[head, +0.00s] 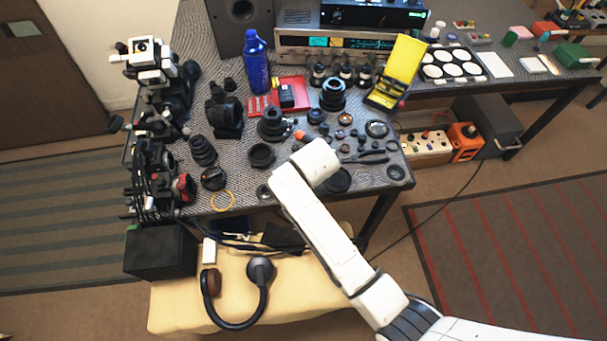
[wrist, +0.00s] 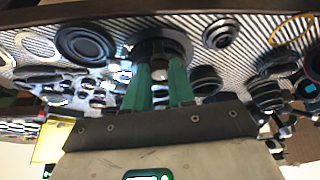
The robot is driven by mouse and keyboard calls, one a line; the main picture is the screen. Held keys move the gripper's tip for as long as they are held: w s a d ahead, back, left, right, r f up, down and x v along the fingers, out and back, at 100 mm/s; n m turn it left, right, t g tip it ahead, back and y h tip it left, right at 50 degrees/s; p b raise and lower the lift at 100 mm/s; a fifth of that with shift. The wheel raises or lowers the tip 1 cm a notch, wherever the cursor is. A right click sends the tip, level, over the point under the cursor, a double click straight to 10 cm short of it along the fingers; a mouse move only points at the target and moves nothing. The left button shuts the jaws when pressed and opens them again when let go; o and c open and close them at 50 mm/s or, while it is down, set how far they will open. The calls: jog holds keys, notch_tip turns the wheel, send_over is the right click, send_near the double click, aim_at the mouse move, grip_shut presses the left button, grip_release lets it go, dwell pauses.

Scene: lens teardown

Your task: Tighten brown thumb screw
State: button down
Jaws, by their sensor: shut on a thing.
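In the wrist view the green fingers of my gripper (wrist: 160,70) reach to the near side of a dark round lens part (wrist: 162,47). The fingertips are closed in on a small thing at the lens part's edge. I take it for the brown thumb screw, but the fingers mostly hide it and its colour is not clear. In the head view my white arm reaches over the front of the workbench (head: 235,190), and its end covers the gripper and the screw. How far the screw is turned in cannot be seen.
Black lens rings and barrels lie close around, such as a ring (head: 262,155) and a ribbed barrel (head: 203,150). Pliers (head: 365,159) lie to the right. A blue bottle (head: 256,65) and a yellow case (head: 398,72) stand farther back. Little bench surface near the gripper is free.

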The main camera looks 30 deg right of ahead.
jog(key=shift+w+a+m+g+h+b, duration=0.15)
jog(key=shift+m+g+h+b, duration=0.3)
jog(key=shift+m, duration=1.4)
jog(key=shift+w+a+m+g+h+b, duration=0.15)
jog(key=shift+m+g+h, duration=0.4)
jog(key=shift+m, duration=1.25)
jog(key=shift+w+a+m+g+h+b, duration=0.2)
jog(key=shift+m+h, duration=0.5)
jog(key=shift+m, duration=1.15)
jog(key=shift+s, duration=0.15)
jog(key=c, duration=0.9)
grip_release()
jog(key=shift+c, duration=0.2)
jog(key=shift+r, duration=0.1)
